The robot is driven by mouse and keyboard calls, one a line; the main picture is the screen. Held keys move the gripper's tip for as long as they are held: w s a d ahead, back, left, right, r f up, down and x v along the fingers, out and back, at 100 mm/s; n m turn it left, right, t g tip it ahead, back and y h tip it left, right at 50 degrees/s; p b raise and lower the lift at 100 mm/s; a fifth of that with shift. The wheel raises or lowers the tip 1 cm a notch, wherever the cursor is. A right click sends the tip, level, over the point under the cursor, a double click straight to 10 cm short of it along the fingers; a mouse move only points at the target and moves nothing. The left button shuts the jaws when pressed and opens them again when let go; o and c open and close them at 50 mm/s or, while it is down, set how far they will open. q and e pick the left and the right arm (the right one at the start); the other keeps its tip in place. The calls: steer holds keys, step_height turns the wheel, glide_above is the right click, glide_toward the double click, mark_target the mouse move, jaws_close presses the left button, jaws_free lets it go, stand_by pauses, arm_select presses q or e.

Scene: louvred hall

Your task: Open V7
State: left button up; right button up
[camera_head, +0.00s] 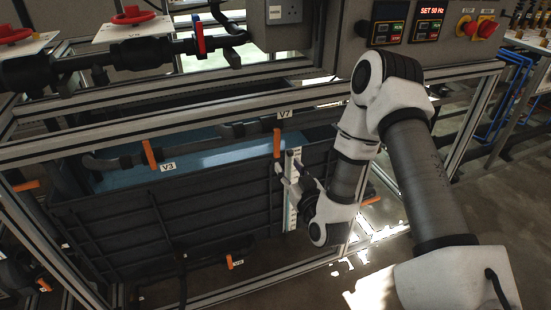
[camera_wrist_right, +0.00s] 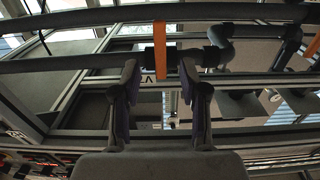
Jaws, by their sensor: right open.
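The V7 label (camera_head: 284,115) sits on the frame rail above an orange lever handle (camera_head: 277,143), which points down across the dark pipe (camera_head: 240,130). In the right wrist view the orange handle (camera_wrist_right: 159,40) crosses the pipe and shows between the two fingers, with a gap on each side. Part of a label (camera_wrist_right: 147,78) shows beside it. My right gripper (camera_head: 288,166) is open, just below the handle in the head view; I see no contact. My left gripper is not in view.
Another orange handle, at V3 (camera_head: 149,154), is to the left on the same pipe run. A metal rail (camera_head: 200,137) runs above the grey tank (camera_head: 150,225). A control box with a red button (camera_head: 487,29) is at upper right.

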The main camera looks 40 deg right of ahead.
mark_target(277, 151)
steer(key=b+x, duration=0.1)
steer(key=x, duration=0.6)
steer(key=shift+x, duration=1)
steer(key=shift+c, duration=0.4)
jaws_close()
steer(key=shift+a+b, duration=0.1)
steer(key=shift+b, duration=0.2)
